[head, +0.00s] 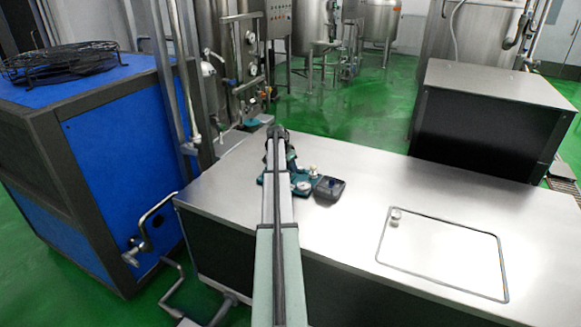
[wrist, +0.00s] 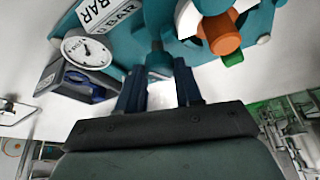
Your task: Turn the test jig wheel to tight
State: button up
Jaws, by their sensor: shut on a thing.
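The teal test jig (head: 303,183) stands on the steel bench top, partly hidden behind my arm in the head view. In the wrist view it fills the top, with a white dial gauge (wrist: 87,51) and white "BAR" labels. My gripper (wrist: 159,72) has its two dark fingers on either side of a small teal part that I take for the jig wheel (wrist: 159,59); most of the wheel is hidden or out of view. The gripper is shut on this part. The wheel's angle cannot be read. In the head view the fingertips are hidden.
A dark box (head: 329,188) sits right of the jig. An orange fitting (wrist: 221,36) with a green end is close right of the fingers. The steel bench top (head: 350,225) is clear to the right, around an outlined panel. A blue cabinet (head: 120,140) stands left.

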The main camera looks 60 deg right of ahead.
jog(key=shift+w+d+m+g+y, duration=0.1)
jog(key=shift+m+g+y, duration=0.2)
jog(key=shift+m, duration=0.8)
jog(key=shift+w+m+g+y, duration=0.15)
jog(key=shift+m+g, duration=0.25)
jog(key=shift+m, duration=0.7)
jog(key=shift+s, duration=0.15)
jog(key=o, duration=1)
jog(key=shift+o, duration=0.2)
jog(key=v, duration=1.4)
jog(key=shift+f, duration=0.1)
